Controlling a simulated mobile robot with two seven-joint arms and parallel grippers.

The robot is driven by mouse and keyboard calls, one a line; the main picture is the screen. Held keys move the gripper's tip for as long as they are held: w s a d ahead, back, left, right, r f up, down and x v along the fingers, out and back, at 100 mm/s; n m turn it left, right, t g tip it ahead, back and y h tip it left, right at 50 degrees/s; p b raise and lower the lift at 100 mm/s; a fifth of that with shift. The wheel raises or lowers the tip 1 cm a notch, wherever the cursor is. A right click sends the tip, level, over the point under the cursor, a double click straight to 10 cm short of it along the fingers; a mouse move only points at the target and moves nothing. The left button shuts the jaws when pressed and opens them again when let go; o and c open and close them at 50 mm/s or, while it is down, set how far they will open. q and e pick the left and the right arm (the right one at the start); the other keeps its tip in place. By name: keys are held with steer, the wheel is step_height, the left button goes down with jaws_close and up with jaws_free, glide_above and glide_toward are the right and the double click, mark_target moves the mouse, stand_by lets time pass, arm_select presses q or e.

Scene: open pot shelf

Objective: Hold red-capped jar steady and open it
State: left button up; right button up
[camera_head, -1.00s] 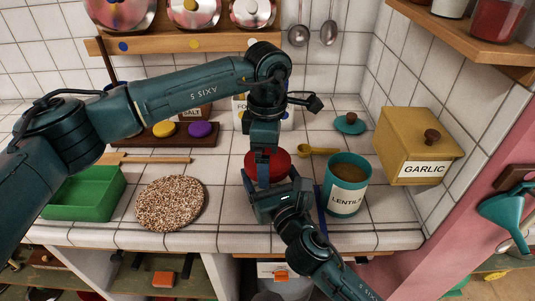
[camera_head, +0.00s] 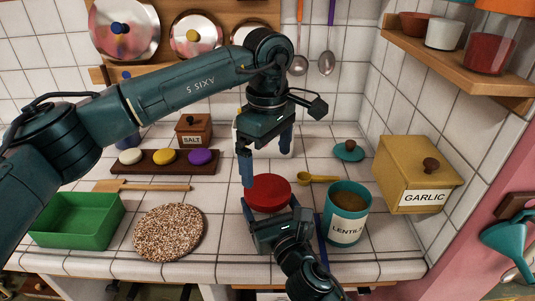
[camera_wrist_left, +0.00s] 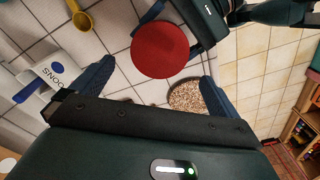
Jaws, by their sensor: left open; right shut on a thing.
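The red cap (camera_head: 268,191) is a flat round disc near the counter's front, and the jar body under it is hidden by my right gripper. The cap also shows from above in the left wrist view (camera_wrist_left: 160,50). I cannot tell whether it is loosened. My right gripper (camera_head: 270,207) comes from the front and is shut on the jar, below the cap. My left gripper (camera_head: 266,160) is open and empty above the cap, pointing down. In the left wrist view its fingers (camera_wrist_left: 158,70) are spread on either side of the cap, apart from it.
The teal lentils canister (camera_head: 346,215) stands close right of the jar, with a yellow scoop (camera_head: 318,178) behind. A teal lid (camera_head: 348,151) and the garlic box (camera_head: 408,177) are farther right. A speckled round mat (camera_head: 169,231) and green tray (camera_head: 77,220) lie left.

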mark_target(267, 188)
arm_select(q)
steer(key=shift+r+m, duration=0.3)
steer(key=shift+m, duration=0.6)
steer(key=shift+f, duration=3.9)
steer(key=shift+c, duration=0.3)
